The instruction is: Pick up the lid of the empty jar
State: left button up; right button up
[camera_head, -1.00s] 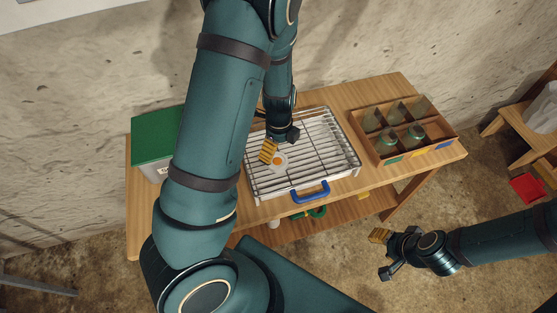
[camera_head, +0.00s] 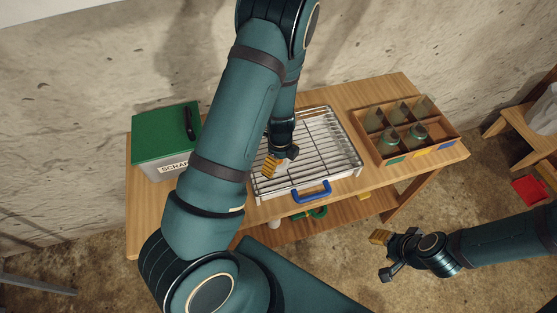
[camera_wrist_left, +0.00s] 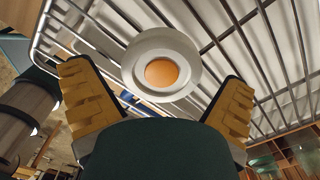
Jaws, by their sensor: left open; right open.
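A round white lid with an orange centre (camera_wrist_left: 161,73) lies on the wire rack (camera_head: 322,150), clear in the left wrist view. In the head view my left gripper mostly hides it. My left gripper (camera_head: 280,162) is open just above the rack. In the left wrist view its two yellow-padded fingers stand on either side of the lid, which shows between and slightly beyond the fingertips; I cannot tell whether they touch it. My right gripper (camera_head: 383,256) is open and empty, off the front of the table. Which jar is the empty one cannot be told.
A wooden divided crate (camera_head: 447,149) with glass jars (camera_head: 416,134) stands on the table's right. A green-lidded scrap box (camera_head: 165,128) stands at the left. A blue handle (camera_head: 312,192) sticks out at the rack's front. A wall rises behind the table.

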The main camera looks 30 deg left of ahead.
pick_arm(q)
jog(key=c, duration=0.9)
jog(key=shift+o, duration=0.2)
